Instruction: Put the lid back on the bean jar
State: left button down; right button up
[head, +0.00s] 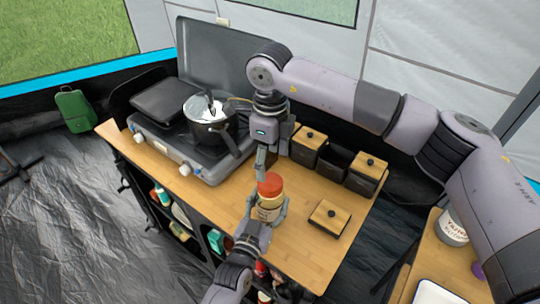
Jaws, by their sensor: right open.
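An open dark canister (335,160) stands in the middle of a row of three on the wooden counter; its contents are too dark to tell. A square wooden lid (322,222) with a black knob lies flat on the counter in front of the row. A jar with a red-orange top (270,184) and a pale label stands left of the lid. My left gripper (268,217) comes from below with fingers at both sides of this jar; its grip is unclear. My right gripper (271,166) points down just behind the red top, open, apart from the wooden lid.
Two canisters with wooden lids (310,138) (367,172) flank the open one. A stove (180,145) with a pot (208,130) stands at the left. Bare counter surrounds the wooden lid. Another table (440,262) with a white tin (452,230) is at the right.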

aim_at(270, 181)
jog(key=shift+r+n, duration=0.35)
jog(key=shift+n, duration=0.85)
jog(key=shift+f, duration=4.05)
jog(key=shift+c, duration=0.5)
jog(key=c, duration=1.1)
jog(key=o, duration=1.4)
jog(key=shift+c, duration=0.2)
jog(key=shift+r, duration=0.1)
